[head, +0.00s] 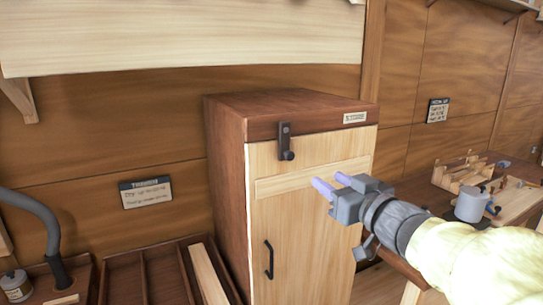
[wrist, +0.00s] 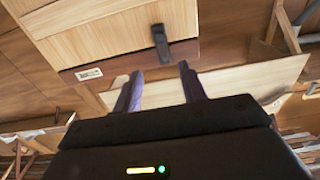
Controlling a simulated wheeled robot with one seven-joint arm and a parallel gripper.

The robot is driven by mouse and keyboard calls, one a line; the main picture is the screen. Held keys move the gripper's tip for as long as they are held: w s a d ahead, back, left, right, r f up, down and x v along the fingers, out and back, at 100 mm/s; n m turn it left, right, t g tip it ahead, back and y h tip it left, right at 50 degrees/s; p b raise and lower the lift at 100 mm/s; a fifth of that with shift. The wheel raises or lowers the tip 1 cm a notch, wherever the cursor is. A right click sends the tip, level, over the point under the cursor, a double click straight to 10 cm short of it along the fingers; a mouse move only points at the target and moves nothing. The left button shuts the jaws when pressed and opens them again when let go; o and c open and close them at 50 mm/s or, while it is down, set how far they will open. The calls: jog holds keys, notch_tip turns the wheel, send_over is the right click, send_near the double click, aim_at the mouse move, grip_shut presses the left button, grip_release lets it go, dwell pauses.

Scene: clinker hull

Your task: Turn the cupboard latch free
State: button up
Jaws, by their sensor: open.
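The wooden cupboard (head: 224,160) has a dark reddish top and side and a pale door (head: 310,225) with a black handle (head: 268,260). A dark latch (head: 285,142) hangs upright across the top edge of the door, on the front. The latch also shows in the wrist view (wrist: 160,44), just beyond the fingertips. My gripper (head: 332,184) is open and empty, in front of the door, to the right of the latch and below it. Its two purple fingers also show in the wrist view (wrist: 158,82). They appear apart from the latch.
A pale shelf board (head: 180,35) overhangs at upper left. A divided tray (head: 150,275) stands left of the cupboard. A bench at right holds a grey mug (head: 470,205) and a wooden rack (head: 462,172). The space before the door's upper part is clear except for my arm.

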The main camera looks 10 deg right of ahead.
aim_at(291, 156)
jog(key=shift+w, duration=0.1)
jog(key=p+x, duration=0.2)
jog(key=x, duration=1.5)
jog(key=shift+w+f+p, duration=0.1)
jog(key=shift+w+p, duration=0.1)
jog(key=shift+p, duration=0.1)
grip_shut()
